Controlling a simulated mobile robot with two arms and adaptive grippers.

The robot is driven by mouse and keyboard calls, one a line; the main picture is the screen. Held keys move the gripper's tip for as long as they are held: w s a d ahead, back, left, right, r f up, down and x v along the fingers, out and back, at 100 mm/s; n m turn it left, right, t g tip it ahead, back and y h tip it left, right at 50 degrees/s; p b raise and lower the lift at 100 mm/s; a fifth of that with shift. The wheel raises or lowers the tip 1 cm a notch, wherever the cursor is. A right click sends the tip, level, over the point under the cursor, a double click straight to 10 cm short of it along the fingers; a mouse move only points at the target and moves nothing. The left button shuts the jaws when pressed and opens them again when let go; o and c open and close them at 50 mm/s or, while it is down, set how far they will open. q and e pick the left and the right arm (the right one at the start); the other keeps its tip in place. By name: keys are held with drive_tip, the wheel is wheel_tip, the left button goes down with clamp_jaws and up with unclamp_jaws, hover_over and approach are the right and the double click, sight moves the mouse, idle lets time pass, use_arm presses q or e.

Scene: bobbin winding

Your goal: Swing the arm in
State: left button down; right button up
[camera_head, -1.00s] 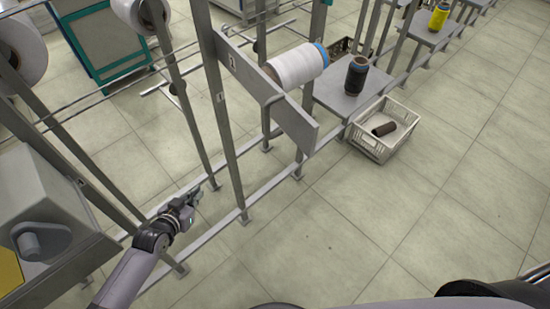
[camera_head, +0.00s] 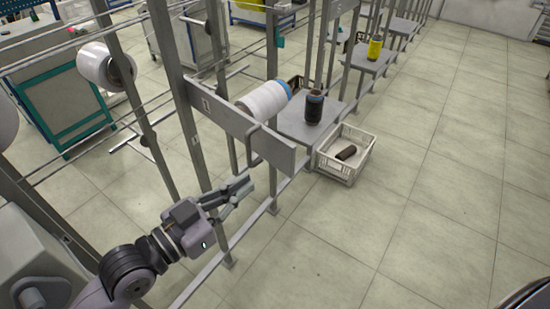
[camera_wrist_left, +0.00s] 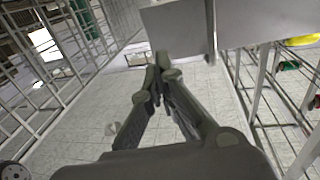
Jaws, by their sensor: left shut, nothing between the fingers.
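A white yarn bobbin (camera_head: 264,101) with a blue end lies on its side at the grey metal plate (camera_head: 240,131) of the winding frame. My right gripper is not in view.
Upright grey posts (camera_head: 190,140) and low rails stand close around my left gripper. A small grey table (camera_head: 300,127) holds a dark bobbin (camera_head: 314,106). A white crate (camera_head: 345,168) with a brown tube (camera_head: 346,153) stands beside it.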

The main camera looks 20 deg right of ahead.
sight(285, 157)
use_arm(q)
drive_tip(key=p+x, duration=0.2)
drive_tip(key=x, duration=0.6)
drive_tip(key=shift+r, duration=0.1)
drive_tip(key=shift+w+d+p, duration=0.15)
drive_tip(key=shift+d+p, duration=0.2)
drive_tip(key=shift+d, duration=0.05)
